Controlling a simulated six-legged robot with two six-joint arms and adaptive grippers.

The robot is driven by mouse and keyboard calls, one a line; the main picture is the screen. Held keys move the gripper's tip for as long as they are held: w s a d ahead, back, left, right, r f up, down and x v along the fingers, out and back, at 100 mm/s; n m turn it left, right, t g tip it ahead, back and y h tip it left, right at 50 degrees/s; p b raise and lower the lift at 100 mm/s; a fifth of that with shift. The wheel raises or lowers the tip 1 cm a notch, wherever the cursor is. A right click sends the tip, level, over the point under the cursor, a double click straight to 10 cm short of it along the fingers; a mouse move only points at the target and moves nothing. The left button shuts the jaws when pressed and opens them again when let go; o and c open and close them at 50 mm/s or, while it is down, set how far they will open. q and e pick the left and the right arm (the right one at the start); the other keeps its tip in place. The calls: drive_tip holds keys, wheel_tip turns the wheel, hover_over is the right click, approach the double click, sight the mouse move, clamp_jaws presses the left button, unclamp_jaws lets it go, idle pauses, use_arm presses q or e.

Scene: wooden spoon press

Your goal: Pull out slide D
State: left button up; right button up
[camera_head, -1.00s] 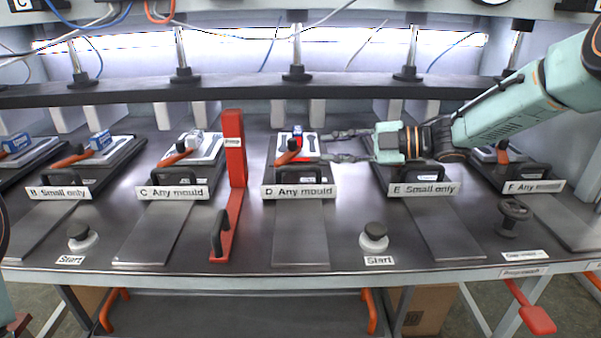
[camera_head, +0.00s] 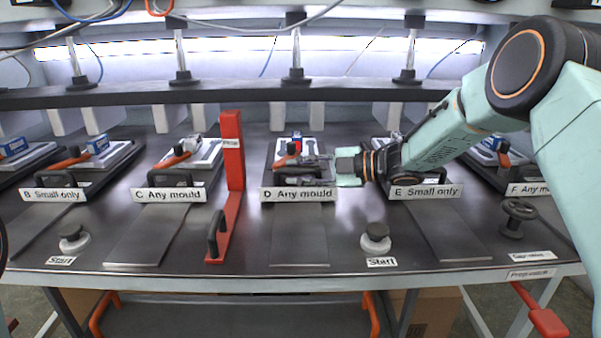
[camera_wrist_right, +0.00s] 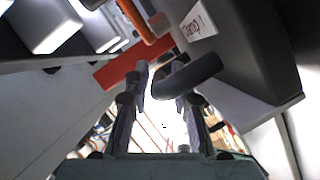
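Behind the sign is a black bar handle, largely covered in the head view; the right wrist view shows a black handle (camera_wrist_right: 187,76) close up. My right gripper (camera_head: 303,171) reaches in from the right, just above the sign, at the handle. Its two fingers are apart, and in the wrist view (camera_wrist_right: 164,95) the handle lies at their tips, partly hiding one finger. I cannot tell whether they touch it. My left gripper is out of view.
A red upright post with a red foot and black handle (camera_head: 232,150) stands just left of slide D. A Start button (camera_head: 375,238) is at its front right. An orange lever (camera_head: 286,161) sits behind the handle. Slides C (camera_head: 168,195) and E (camera_head: 425,191) flank it.

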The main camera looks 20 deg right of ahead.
clamp_jaws()
idle(0.4)
